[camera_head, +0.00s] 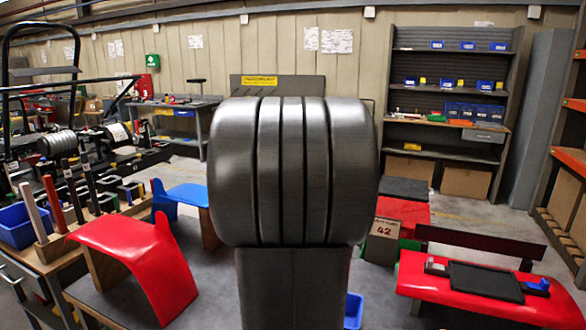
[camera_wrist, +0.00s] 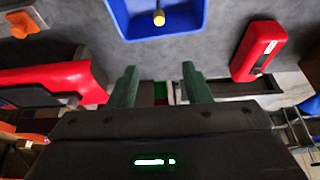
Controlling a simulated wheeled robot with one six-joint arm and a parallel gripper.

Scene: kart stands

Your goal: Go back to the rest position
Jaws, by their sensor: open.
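My gripper (camera_wrist: 160,88) shows in the wrist view with its two dark green fingers wide apart. Nothing is held between them. A blue bin (camera_wrist: 133,28) lies beyond the fingers at the top of that view, with a small yellow-orange piece (camera_wrist: 159,18) in it. A red case (camera_wrist: 259,49) is to the right of the fingers, apart from them. My gripper does not show in the head view, where a large grey part of my own body blocks the middle.
In the head view, a red kart panel (camera_head: 138,262) stands at the left near a wooden rack of upright tools (camera_head: 70,225). A red bench (camera_head: 480,290) is at the right. A shelf unit (camera_head: 455,85) stands at the back. Grey floor shows between them.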

